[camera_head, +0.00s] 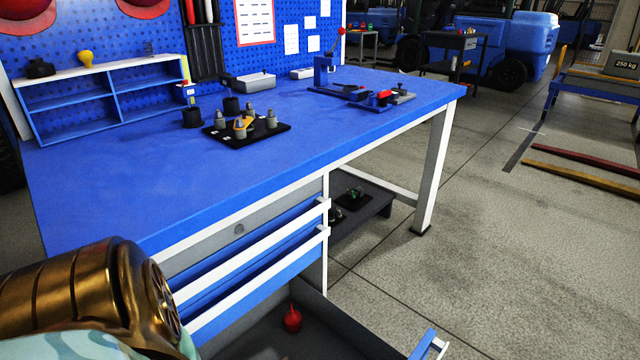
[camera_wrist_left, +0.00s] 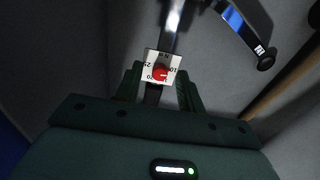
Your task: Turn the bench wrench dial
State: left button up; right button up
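In the left wrist view, a small white square dial plate (camera_wrist_left: 150,57) with black numbers carries a red knob (camera_wrist_left: 160,73). It appears between the tips of my left gripper (camera_wrist_left: 161,84). The two dark green fingers stand apart, one on each side of the plate. I see no finger closed on the red knob, and I cannot tell how far the plate is beyond the tips. In the head view I cannot make out this dial or the left gripper. My right gripper is in neither view.
A blue workbench (camera_head: 110,190) holds a black tray (camera_head: 270,138) of grey parts, a shelf (camera_head: 100,100) and a blue fixture (camera_head: 322,72). An open drawer (camera_head: 330,335) with a red item (camera_head: 292,318) juts out below. In the wrist view, a blue bar (camera_wrist_left: 240,25) lies upper right.

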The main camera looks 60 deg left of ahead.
pick_arm(q)
grip_shut()
